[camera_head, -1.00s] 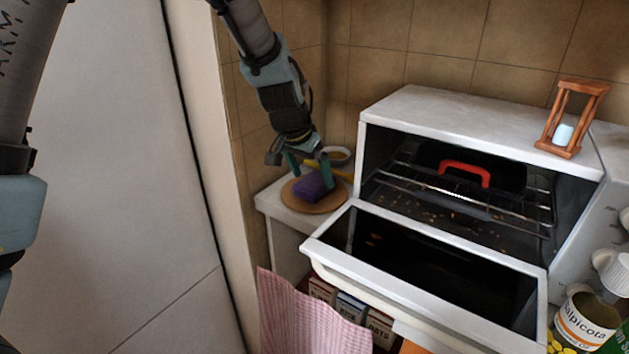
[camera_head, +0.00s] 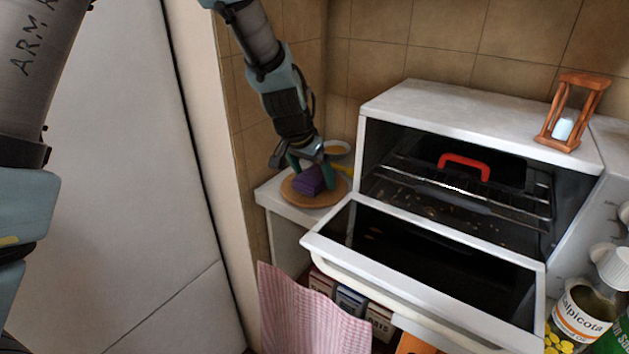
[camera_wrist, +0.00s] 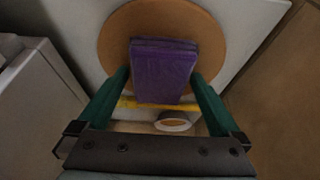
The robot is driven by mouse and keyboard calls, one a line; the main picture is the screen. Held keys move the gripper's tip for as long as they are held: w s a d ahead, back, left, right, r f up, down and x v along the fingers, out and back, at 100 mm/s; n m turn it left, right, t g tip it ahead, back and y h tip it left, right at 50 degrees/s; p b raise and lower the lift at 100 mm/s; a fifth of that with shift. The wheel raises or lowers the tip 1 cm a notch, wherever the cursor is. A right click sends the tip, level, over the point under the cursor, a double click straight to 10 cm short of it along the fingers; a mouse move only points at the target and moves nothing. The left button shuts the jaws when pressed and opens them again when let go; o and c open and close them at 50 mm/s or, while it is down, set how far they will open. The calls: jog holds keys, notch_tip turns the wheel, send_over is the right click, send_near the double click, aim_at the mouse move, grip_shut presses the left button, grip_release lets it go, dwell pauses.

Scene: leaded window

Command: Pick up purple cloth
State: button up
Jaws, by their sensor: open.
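The purple cloth (camera_head: 312,179) is a folded block lying on a round brown board (camera_head: 331,199) on the white counter, left of the oven. In the wrist view the cloth (camera_wrist: 163,70) lies between and slightly beyond the green fingertips, with the board (camera_wrist: 118,32) around it. My gripper (camera_head: 313,170) is right at the cloth, pointing down. Its fingers stand one on each side of the cloth, open, as the wrist view also shows for the gripper (camera_wrist: 160,78). Whether a finger touches the cloth I cannot tell.
A small bowl (camera_head: 336,149) and a yellow object (camera_head: 343,168) are close behind the board. The oven (camera_head: 480,115) stands right of it with its door (camera_head: 430,262) hanging open. The tiled wall (camera_head: 375,60) is close behind. An hourglass (camera_head: 572,112) stands on the oven.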

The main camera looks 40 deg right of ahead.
aim_at(313, 175)
jog(key=shift+c, duration=0.2)
jog(key=c, duration=1.3)
jog(key=shift+r, duration=0.55)
notch_tip(313, 175, up, 10)
jog(key=shift+f+b, duration=0.25)
jog(key=shift+b, duration=0.65)
jog(key=o, duration=0.9)
jog(key=c, duration=0.6)
